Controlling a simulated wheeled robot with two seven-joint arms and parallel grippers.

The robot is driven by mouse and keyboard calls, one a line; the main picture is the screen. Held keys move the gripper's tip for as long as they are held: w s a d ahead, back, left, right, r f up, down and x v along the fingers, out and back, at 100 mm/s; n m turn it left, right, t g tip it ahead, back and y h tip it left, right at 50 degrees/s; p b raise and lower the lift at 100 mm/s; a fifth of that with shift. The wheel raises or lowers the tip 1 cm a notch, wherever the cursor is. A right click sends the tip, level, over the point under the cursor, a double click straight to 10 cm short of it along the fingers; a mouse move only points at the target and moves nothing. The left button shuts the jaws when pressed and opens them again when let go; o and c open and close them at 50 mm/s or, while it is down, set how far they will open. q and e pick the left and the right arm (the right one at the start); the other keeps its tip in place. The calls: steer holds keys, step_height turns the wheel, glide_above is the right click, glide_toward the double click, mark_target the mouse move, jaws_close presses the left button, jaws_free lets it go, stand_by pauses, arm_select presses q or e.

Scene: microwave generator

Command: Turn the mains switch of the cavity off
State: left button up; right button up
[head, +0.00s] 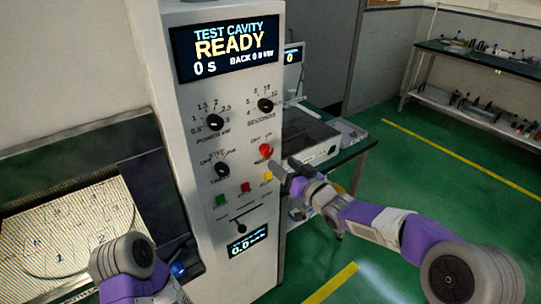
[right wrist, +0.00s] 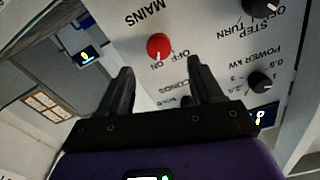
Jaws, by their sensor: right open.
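The mains switch is a round red knob (head: 265,151) on the front panel of the test cavity's cabinet (head: 180,130). In the right wrist view the red knob (right wrist: 160,46) shows beyond the fingertips, between the words OFF, ON and MAINS. A small pale mark on it seems to face ON. My right gripper (head: 284,169) is at the panel's right edge, just below and right of the knob. In the right wrist view the jaws (right wrist: 160,78) are open and empty, with the knob in line with the gap. My left arm shows at bottom left; its gripper is out of view.
Black knobs for power (head: 215,121), seconds (head: 265,104) and stepped turning (head: 222,170) sit close by. Green (head: 220,199), red (head: 245,187) and yellow (head: 268,177) buttons lie below. The display (head: 230,45) reads READY. A bench with a grey device (head: 315,150) stands behind on the right.

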mark_target(269, 153)
steer(key=x, duration=0.7)
steer(key=shift+w+a+f, duration=0.1)
steer(key=shift+c, duration=0.4)
steer(key=c, duration=1)
